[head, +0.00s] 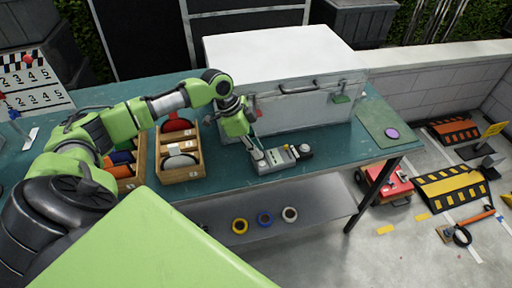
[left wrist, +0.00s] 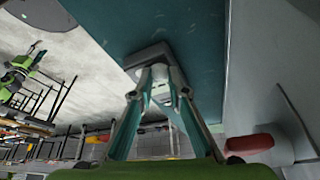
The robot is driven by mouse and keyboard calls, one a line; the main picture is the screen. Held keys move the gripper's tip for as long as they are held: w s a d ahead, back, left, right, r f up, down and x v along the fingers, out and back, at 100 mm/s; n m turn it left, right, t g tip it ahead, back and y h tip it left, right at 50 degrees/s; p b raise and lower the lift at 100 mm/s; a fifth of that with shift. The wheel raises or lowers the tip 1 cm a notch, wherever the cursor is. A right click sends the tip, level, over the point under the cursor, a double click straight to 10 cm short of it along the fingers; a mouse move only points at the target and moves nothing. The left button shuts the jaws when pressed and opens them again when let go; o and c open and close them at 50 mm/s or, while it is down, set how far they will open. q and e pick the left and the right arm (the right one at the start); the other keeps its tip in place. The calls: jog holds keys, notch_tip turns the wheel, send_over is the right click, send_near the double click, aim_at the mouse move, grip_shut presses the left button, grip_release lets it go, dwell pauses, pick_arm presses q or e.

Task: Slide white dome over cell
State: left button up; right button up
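A separate cell cannot be made out. My left gripper (head: 259,155) points down at the device's left part, apart from the dome. In the left wrist view, its fingertips (left wrist: 160,75) are close together at the grey device (left wrist: 148,55); whether they grip it is unclear. My right gripper is not in view.
Wooden trays (head: 181,178) with coloured round pieces stand left of the device. The large white chest (head: 285,75) stands close behind it. A green mat (head: 375,118) with a purple disc lies at the table's right end. Tape rolls (head: 265,219) rest on the lower shelf.

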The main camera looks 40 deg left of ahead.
aim_at(265, 164)
pick_arm(q)
grip_shut()
jog(key=shift+s+d, duration=0.1)
jog(key=s+d+p, duration=0.1)
jog(key=d+p, duration=0.1)
jog(key=shift+s+d+r+p, duration=0.2)
jog(key=shift+s+p, duration=0.1)
jog(key=shift+s, duration=0.1)
jog(key=shift+s+d+f, duration=0.1)
jog(key=shift+d+f, duration=0.05)
jog(key=shift+f, duration=0.05)
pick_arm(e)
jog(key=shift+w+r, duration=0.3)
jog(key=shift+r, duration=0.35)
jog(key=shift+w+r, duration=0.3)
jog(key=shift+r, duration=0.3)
pick_arm(q)
jog(key=o, duration=0.6)
grip_release()
